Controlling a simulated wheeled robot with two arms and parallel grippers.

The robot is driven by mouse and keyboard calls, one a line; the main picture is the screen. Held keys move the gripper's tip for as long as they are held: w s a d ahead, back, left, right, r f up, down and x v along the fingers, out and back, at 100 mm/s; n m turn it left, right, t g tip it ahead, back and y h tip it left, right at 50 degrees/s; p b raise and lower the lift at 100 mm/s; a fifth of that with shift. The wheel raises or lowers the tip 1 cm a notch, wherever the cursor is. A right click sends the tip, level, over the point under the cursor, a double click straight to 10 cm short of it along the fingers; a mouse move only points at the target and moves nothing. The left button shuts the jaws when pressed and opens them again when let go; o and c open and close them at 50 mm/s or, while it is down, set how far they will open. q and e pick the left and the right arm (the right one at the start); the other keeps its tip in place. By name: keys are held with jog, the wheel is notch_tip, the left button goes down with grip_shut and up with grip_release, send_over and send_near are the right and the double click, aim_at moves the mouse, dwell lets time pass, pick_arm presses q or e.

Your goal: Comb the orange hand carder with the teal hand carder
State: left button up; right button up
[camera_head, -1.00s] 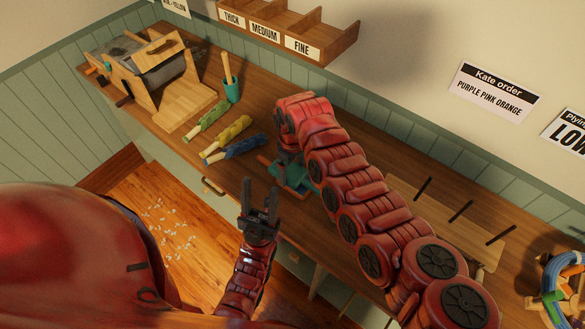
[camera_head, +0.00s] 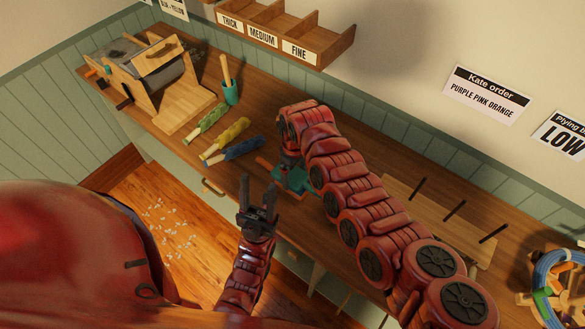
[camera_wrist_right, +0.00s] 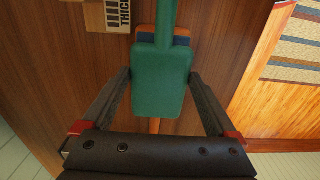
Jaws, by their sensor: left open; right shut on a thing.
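The teal hand carder (camera_wrist_right: 160,88) is held between the two fingers of my right gripper (camera_wrist_right: 161,76), one finger at each side edge. Its handle points to the top of the right wrist view. The orange hand carder (camera_wrist_right: 181,31) lies directly under it, mostly hidden; only an edge and part of its handle (camera_wrist_right: 154,126) show. I cannot tell whether their faces touch. In the head view the teal carder (camera_head: 297,181) shows partly below my right arm, over the workbench. My left gripper (camera_head: 258,192) is open and empty, near the bench's front edge.
Green, yellow and blue bundles (camera_head: 230,149) lie on the bench (camera_head: 180,128) left of the carders. A pegged board (camera_head: 440,220) lies behind my right arm.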

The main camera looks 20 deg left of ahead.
aim_at(310, 186)
jog(key=shift+s+d+r+p, duration=0.1)
jog(key=shift+s+d+p, duration=0.15)
jog(key=shift+d+p, duration=0.9)
jog(key=shift+s+d+r+p, duration=0.1)
jog(key=shift+s+d+p, duration=0.25)
jog(key=shift+p, duration=1.55)
jog(key=shift+s+d+p, duration=0.2)
jog(key=shift+d+p, duration=0.6)
jog(key=shift+p, duration=0.7)
jog(key=shift+s+d+p, duration=0.1)
jog(key=shift+d+p, duration=0.15)
jog(key=shift+p, duration=0.15)
jog(key=shift+s+d+f, duration=0.1)
jog(key=shift+f, duration=0.05)
jog(key=shift+r+p, duration=1.55)
